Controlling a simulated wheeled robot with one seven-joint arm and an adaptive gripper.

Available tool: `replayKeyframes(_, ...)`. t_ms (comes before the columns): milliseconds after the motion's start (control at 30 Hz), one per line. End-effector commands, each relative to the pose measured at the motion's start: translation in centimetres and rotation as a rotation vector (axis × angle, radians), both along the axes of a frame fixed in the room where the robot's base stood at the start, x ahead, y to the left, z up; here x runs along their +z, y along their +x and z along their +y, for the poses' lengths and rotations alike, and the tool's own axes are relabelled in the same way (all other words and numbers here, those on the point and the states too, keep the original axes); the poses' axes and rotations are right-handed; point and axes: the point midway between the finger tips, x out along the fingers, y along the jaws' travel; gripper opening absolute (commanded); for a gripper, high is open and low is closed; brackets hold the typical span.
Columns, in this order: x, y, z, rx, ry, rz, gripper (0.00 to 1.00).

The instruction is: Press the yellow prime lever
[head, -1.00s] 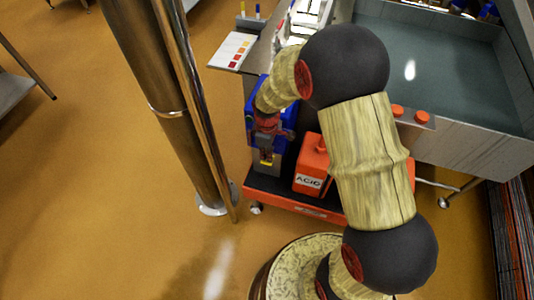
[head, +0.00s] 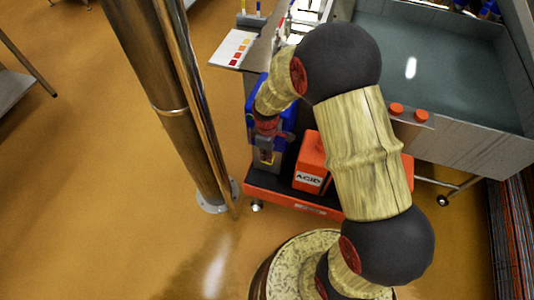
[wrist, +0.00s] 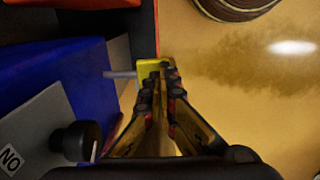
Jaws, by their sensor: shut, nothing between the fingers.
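The yellow prime lever (wrist: 147,68) shows in the wrist view as a small yellow piece at the end of a grey rod, beside the blue pump body (wrist: 60,70). My gripper (wrist: 163,70) is shut and empty, and its fingertips overlap the yellow piece in this view. I cannot tell whether they touch it or hover above it. In the head view my gripper (head: 265,152) points down at the front of the blue pump body (head: 251,112), and the lever cannot be told apart from the fingers.
An orange container marked ACID (head: 309,163) stands right of the pump on a red-edged cart (head: 290,199). A steel post (head: 183,110) rises at the left. A water-filled vat (head: 440,70) is at the upper right.

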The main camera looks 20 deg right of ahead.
Motion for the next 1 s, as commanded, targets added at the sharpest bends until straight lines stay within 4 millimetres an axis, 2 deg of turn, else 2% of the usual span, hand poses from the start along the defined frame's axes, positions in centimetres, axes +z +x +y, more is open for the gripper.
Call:
replayKeyframes(600,-3.2,-0.9,0.6,0.001,0.000,0.003,0.00)
replayKeyframes(1000,-3.8,-0.9,0.6,0.001,0.000,0.001,0.00)
